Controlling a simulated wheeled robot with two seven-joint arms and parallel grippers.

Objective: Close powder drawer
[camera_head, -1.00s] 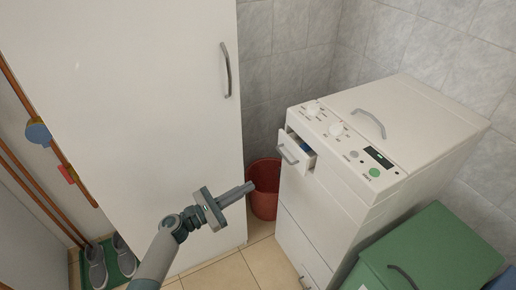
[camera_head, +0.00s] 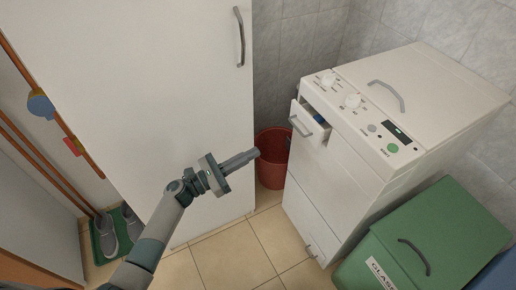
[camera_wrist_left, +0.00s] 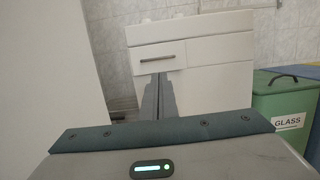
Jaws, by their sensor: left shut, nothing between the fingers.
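The powder drawer (camera_head: 309,121) sticks out of the upper front of the white washing machine (camera_head: 335,185), with a grey bar handle on its front. My left gripper (camera_head: 256,152) is shut and empty, in front of the machine, to the left of the drawer and a little lower in the head view. It is apart from the drawer. My right gripper is not in view.
A red bucket (camera_head: 272,172) stands on the floor between the white cabinet (camera_head: 150,90) and the machine. A green bin (camera_head: 440,235) labelled GLASS stands right of the machine. Slippers on a green mat (camera_head: 96,246) lie at the left. Tiled floor in front is clear.

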